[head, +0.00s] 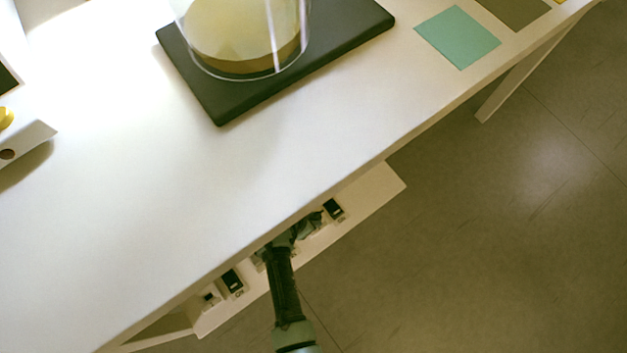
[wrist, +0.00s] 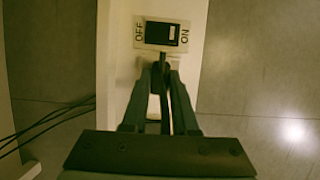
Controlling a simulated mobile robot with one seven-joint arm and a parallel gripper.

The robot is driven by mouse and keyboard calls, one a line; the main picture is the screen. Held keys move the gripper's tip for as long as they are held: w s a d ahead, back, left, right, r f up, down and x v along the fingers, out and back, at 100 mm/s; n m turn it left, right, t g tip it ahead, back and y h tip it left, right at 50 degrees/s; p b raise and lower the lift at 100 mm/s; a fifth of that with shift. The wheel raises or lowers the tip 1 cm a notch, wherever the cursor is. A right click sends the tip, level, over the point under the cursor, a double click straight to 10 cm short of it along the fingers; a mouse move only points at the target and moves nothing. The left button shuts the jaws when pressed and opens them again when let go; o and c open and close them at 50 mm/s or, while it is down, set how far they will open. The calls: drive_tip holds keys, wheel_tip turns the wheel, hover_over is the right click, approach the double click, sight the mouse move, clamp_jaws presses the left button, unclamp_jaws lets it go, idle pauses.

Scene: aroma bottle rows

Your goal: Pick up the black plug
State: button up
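The black plug (wrist: 162,80) is a narrow dark shape between the fingertips in the wrist view, just below a switch. Its outline is hard to separate from the dark fingers. My gripper (wrist: 160,72) has its fingers drawn close together and appears shut on the plug. In the head view my gripper (head: 303,228) reaches under the table's near edge to a pale strip (head: 370,194). The plug cannot be made out there.
A black rocker switch (wrist: 161,34) marked OFF and ON sits on the strip; more switches (head: 233,281) show along it. Dark cables (wrist: 50,122) run at left. Floor (head: 480,230) at right is clear.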

clamp_jaws()
wheel_tip(320, 180, up, 10)
drive_tip(key=p, duration=0.6)
drive_tip(key=shift+p, duration=0.3)
drive_tip(key=shift+w, duration=0.1)
